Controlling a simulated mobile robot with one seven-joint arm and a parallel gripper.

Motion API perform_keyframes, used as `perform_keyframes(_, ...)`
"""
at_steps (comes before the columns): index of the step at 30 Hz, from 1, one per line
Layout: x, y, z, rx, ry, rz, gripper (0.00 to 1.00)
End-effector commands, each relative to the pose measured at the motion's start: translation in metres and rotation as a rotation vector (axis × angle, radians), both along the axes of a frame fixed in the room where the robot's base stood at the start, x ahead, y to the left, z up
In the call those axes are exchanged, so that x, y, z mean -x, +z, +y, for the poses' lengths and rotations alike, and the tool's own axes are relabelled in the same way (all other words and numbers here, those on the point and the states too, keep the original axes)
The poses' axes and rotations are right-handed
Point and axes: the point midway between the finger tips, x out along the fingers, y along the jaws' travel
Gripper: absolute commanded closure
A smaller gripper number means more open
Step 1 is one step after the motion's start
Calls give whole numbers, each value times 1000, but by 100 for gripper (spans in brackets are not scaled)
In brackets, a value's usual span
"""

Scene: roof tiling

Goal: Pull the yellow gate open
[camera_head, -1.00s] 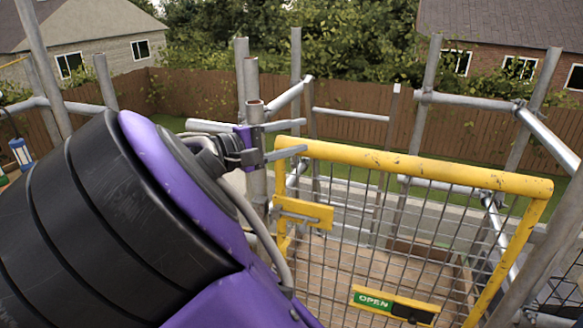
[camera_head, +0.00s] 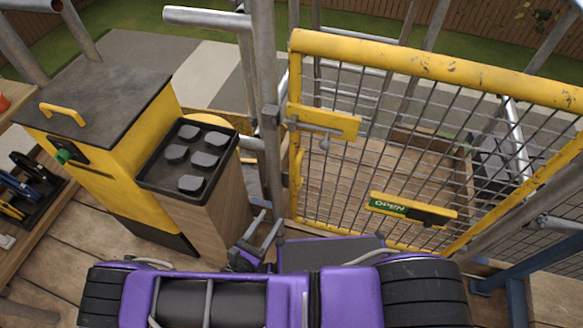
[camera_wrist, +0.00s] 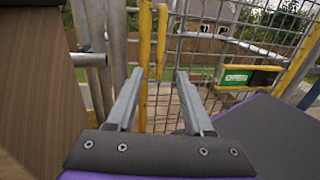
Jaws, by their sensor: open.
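The yellow gate (camera_head: 430,66) has a tubular frame with wire mesh and stands upright. Its left edge is close beside a grey scaffold post (camera_head: 266,90). A yellow plate with a grey bolt (camera_head: 325,122) is at its upper left, and a green OPEN sign (camera_head: 388,205) is lower down. My gripper (camera_head: 263,226) is open and empty, low in front of the gate's lower left corner. In the wrist view my gripper (camera_wrist: 159,74) points at the yellow upright (camera_wrist: 162,40), which shows between and beyond the fingertips, apart from them. The OPEN sign (camera_wrist: 237,78) is to the right there.
Left of the gate stand a wooden block with a black tray of dark pieces (camera_head: 190,158) and a yellow cabinet with a dark lid (camera_head: 95,95). The wooden block also fills the wrist view's left side (camera_wrist: 40,100). A blue frame (camera_head: 515,290) is at lower right.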

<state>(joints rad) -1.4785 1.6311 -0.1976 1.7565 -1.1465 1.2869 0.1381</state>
Motion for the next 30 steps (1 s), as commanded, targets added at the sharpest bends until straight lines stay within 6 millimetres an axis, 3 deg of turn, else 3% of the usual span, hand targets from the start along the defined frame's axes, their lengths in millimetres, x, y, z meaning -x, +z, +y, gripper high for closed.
perform_keyframes(5,-15,0,-11,5,-1,1,48)
perform_keyframes(21,-113,0,-71,4,-3,0,48)
perform_keyframes(30,-144,0,-89,1,0,0,48)
